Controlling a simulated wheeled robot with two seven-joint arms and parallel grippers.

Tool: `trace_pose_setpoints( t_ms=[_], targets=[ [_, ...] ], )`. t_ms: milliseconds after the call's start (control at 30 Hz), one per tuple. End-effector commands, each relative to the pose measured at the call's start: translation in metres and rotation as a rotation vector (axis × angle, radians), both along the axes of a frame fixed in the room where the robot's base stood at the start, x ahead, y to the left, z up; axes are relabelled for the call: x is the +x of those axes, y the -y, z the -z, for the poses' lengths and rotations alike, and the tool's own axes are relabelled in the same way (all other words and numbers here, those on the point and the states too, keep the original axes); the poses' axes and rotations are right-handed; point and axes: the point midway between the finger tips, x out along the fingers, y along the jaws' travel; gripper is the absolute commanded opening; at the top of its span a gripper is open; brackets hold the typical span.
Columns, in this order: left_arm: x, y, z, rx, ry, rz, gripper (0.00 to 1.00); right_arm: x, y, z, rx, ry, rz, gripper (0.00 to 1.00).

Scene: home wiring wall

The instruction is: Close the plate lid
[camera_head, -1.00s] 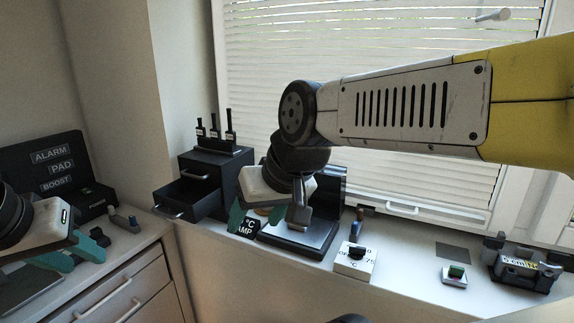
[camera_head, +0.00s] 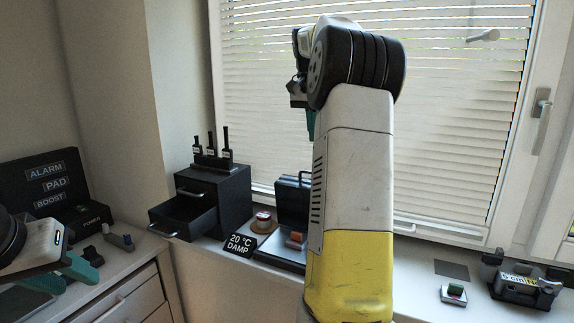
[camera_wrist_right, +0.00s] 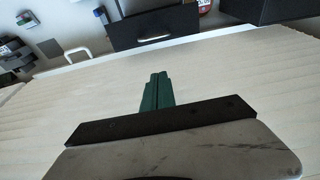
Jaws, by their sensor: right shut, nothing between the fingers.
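The plate (camera_head: 276,249) is a flat grey surface on a black base on the sill, partly hidden behind my right arm. Its black lid (camera_head: 291,200) stands upright at the back, with an orange-tipped block in front of it. My right gripper (camera_head: 311,124) is raised high above the lid, in front of the blinds, and mostly hidden by its own arm. In the right wrist view its green fingers (camera_wrist_right: 157,91) are together with nothing between them. My left gripper (camera_head: 75,273) is at the lower left over the side counter, its teal fingers apart and empty.
A black drawer cabinet (camera_head: 213,199) with an open drawer stands left of the plate. A damp sign (camera_head: 240,245) and a round jar (camera_head: 263,222) sit between them. A black labelled panel (camera_head: 48,187) is at far left. A green-button switch (camera_head: 454,293) lies right.

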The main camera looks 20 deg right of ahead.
Motion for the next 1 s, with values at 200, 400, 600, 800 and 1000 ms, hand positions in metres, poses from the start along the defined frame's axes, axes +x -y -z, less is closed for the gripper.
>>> trace_pose_setpoints(
  t_ms=[200, 400, 600, 800, 1000],
  targets=[
    [0.000, 0.000, 0.000, 0.000, 0.000, 0.000, 0.36, 0.004, 0.007, 0.019, -0.001, -0.006, 0.009, 0.00],
    [0.000, 0.000, 0.000, 0.000, 0.000, 0.000, 0.36, 0.010, 0.014, 0.059, -0.001, -0.006, 0.009, 0.00],
    [0.000, 0.000, 0.000, 0.000, 0.000, 0.000, 0.36, 0.017, 0.021, 0.099, 0.000, -0.004, 0.007, 0.00],
    [0.000, 0.000, 0.000, 0.000, 0.000, 0.000, 0.36, -0.001, -0.001, 0.094, -0.002, 0.001, 0.004, 0.00],
    [0.000, 0.000, 0.000, 0.000, 0.000, 0.000, 0.36, -0.008, -0.009, 0.093, -0.002, 0.000, 0.007, 0.00]
  ],
)
